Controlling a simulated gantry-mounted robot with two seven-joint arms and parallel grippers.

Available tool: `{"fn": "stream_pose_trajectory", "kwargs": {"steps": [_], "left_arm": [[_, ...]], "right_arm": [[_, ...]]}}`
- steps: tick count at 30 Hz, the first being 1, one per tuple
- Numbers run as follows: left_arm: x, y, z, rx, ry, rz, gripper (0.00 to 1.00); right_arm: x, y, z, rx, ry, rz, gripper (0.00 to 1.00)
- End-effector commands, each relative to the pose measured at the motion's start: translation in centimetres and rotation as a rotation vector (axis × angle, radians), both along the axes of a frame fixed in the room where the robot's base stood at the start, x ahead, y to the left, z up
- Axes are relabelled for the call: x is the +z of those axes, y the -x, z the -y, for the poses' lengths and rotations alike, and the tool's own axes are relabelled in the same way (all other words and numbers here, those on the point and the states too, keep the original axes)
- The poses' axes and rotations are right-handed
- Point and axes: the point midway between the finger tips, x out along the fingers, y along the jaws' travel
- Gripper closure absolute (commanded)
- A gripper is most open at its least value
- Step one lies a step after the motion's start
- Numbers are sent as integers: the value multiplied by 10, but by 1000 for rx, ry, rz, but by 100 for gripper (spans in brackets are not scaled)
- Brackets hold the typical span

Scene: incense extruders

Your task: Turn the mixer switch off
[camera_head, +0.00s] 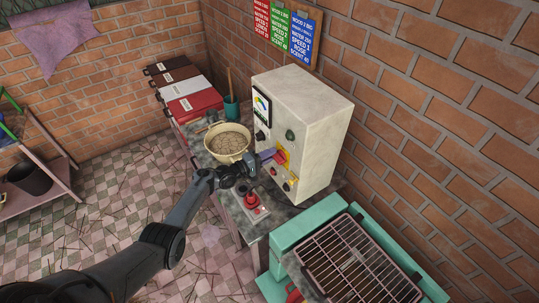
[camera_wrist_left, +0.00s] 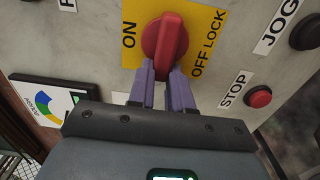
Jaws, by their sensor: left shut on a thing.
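The mixer switch is a red rotary knob (camera_wrist_left: 165,38) on a yellow plate (camera_wrist_left: 130,40) marked ON and OFF LOCK. It sits on the front of a pale grey control box (camera_head: 318,128); the red knob also shows in the head view (camera_head: 281,156). In the wrist view the knob's grip stands upright in the picture, with ON to its left and OFF LOCK to its right. My left gripper (camera_wrist_left: 165,75), with purple fingers, is shut on the lower end of the knob. It also shows in the head view (camera_head: 266,155). My right gripper is not in view.
A red STOP button (camera_wrist_left: 259,97) and a black JOG button (camera_wrist_left: 305,32) are close beside the switch. A bowl of brown mix (camera_head: 227,142) stands left of the box. A red joystick-like control (camera_head: 252,200) and a grilled teal unit (camera_head: 290,236) are nearer.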

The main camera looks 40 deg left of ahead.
Motion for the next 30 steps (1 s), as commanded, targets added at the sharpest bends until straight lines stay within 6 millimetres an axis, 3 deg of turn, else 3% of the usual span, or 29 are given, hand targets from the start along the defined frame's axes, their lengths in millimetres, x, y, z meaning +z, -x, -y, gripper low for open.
{"fn": "stream_pose_trajectory", "kwargs": {"steps": [16, 17, 21, 30], "left_arm": [[-1, 0, 0, -1, 24, -7, 100], [-1, 0, 0, 0, 24, -7, 76], [-1, 0, 0, 0, 23, -7, 55], [-1, 1, 0, 0, 22, -7, 55]], "right_arm": [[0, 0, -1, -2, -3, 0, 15], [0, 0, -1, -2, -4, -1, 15], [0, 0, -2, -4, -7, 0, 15], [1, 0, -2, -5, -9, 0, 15]]}}
